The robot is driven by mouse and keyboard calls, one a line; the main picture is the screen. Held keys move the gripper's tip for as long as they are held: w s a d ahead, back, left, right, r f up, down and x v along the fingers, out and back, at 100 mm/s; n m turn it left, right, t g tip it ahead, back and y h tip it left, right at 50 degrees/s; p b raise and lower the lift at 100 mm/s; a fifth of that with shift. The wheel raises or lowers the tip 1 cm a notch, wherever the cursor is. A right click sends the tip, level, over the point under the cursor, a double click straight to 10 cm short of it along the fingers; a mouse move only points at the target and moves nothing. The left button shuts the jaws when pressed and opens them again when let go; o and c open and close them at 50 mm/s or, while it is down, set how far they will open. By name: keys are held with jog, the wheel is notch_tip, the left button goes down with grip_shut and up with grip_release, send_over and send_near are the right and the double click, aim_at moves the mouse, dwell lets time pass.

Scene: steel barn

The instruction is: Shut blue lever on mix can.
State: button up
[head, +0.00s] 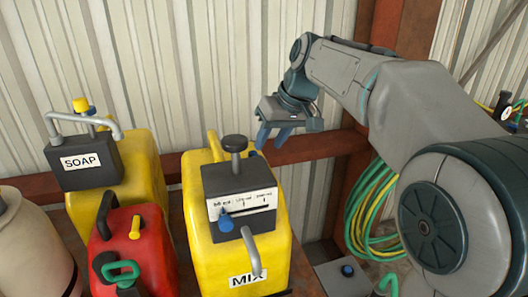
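The mix can (268,233) is yellow, with a MIX label (247,279) low on its front. A dark box (236,182) on its top carries a black knob, a white scale and a slot. A small blue lever (225,220) is at the left end of that slot. Another small blue bit shows behind the box's upper right corner; I cannot tell what it is. My gripper (273,138) hangs behind and to the right of the box, fingers pointing down, apart from the blue lever. Its bluish fingers look spread, with nothing seen between them.
A yellow SOAP can (142,180) and a red can (135,235) with a green handle stand to the left. A pale container (30,245) is at the left edge. A green and yellow hose (370,205) hangs at right. Ribbed wall and a rusty beam (330,146) lie behind.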

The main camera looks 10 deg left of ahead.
jog(key=x, duration=0.5)
grip_shut()
jog(key=shift+s+a+m+t+h, duration=0.15)
jog(key=shift+a+m+t, duration=0.1)
jog(key=shift+m, duration=0.4)
jog(key=shift+s+a+m+t+h, duration=0.15)
jog(key=shift+a+m+t, duration=0.1)
jog(key=shift+m, duration=0.4)
jog(key=shift+d, duration=0.1)
grip_release()
